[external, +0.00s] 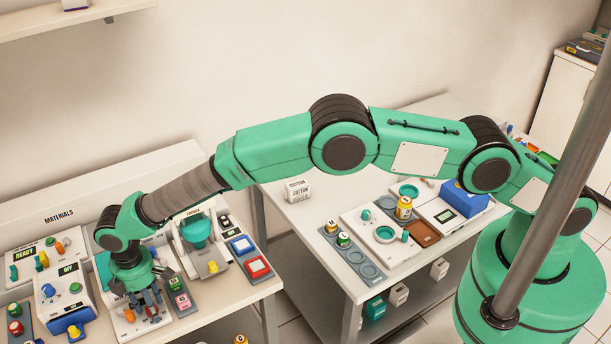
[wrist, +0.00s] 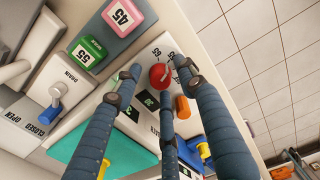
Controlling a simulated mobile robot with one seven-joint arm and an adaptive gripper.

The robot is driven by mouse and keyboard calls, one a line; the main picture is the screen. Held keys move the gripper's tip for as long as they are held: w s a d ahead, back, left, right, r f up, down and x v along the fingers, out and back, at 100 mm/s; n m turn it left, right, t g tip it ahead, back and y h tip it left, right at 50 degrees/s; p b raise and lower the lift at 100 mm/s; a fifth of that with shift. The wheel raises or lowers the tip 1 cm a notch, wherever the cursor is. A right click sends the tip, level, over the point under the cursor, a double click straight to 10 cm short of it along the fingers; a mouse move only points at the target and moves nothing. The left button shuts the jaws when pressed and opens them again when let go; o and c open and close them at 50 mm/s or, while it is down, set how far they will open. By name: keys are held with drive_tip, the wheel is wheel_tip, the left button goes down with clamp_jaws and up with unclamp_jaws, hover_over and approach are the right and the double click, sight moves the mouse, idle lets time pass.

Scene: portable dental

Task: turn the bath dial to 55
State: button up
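The red dial (wrist: 158,77) sits on a white panel in the wrist view, with a pale pointer mark on its top. Small printed numbers (wrist: 163,53) stand beside it; they look like 55 and 65, and I cannot tell exactly where the pointer aims. A dark display (wrist: 150,101) by the dial seems to read 30. My gripper (wrist: 162,79) has its fingers spread around the dial, with a gap at the left finger. In the external view my gripper (external: 146,306) points down over the left bench's front, and the red dial is hidden or too small to tell.
An orange knob (wrist: 183,106) stands close beside the dial. Tiles marked 45 (wrist: 123,14) and 55 (wrist: 87,53) lie in a grey holder. A blue drain knob (wrist: 57,90) and a teal surface (wrist: 125,150) are nearby. A second bench (external: 300,215) stands to the right.

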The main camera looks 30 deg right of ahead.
wheel_tip(320, 180, up, 12)
idle(0.9)
idle(0.5)
